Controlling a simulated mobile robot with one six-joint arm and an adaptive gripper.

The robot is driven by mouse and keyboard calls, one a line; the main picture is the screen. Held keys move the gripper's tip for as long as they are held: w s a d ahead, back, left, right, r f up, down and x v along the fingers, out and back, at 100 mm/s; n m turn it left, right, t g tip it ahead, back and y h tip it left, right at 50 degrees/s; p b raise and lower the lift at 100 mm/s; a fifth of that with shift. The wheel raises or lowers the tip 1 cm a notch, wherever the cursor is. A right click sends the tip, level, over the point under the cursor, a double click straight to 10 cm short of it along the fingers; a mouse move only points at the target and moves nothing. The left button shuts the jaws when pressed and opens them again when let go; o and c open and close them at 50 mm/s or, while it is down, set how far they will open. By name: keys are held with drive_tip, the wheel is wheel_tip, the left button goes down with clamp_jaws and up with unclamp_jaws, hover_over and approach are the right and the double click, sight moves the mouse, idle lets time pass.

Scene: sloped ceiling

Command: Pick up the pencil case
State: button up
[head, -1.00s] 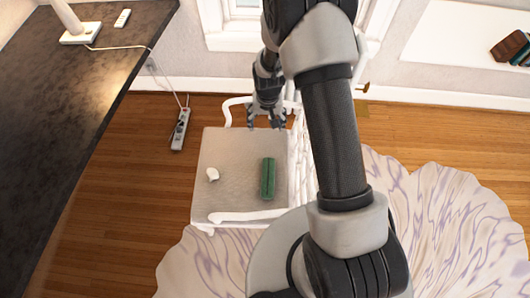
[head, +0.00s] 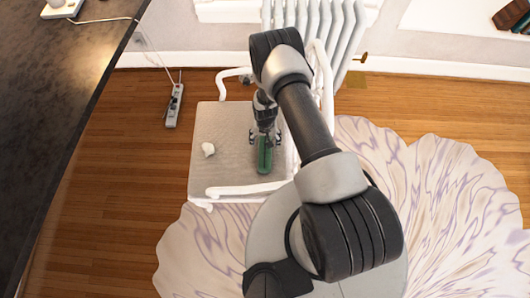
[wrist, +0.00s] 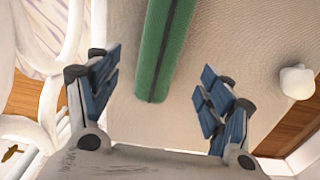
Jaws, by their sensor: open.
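The pencil case (head: 264,158) is a green, long, rounded shape lying on the chair's light seat (head: 216,180). In the wrist view the pencil case (wrist: 162,50) runs from the top edge down to between my fingers. My gripper (head: 265,138) is over the far end of the case in the head view. In the wrist view my gripper (wrist: 160,92) is open, with one blue-padded finger on each side of the case's line. There is a gap on both sides, and neither finger visibly touches the case. The far end of the case is partly hidden by my gripper in the head view.
A small white object (head: 208,149) lies on the seat left of the case and also shows in the wrist view (wrist: 297,83). The chair's white arm (head: 245,190) runs along the near side. A white radiator (head: 340,30) stands behind. A dark table (head: 50,120) is at left.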

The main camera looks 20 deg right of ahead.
sight(265, 149)
drive_tip(key=shift+f, duration=0.9)
drive_tip(key=f+b, duration=0.1)
drive_tip(key=f, duration=0.1)
drive_tip(key=s+f+b, duration=0.1)
drive_tip(key=f, duration=0.1)
drive_tip(key=shift+a+f, duration=0.2)
drive_tip(key=shift+f, duration=0.5)
drive_tip(key=shift+r, duration=0.1)
drive_tip(key=c, duration=1.2)
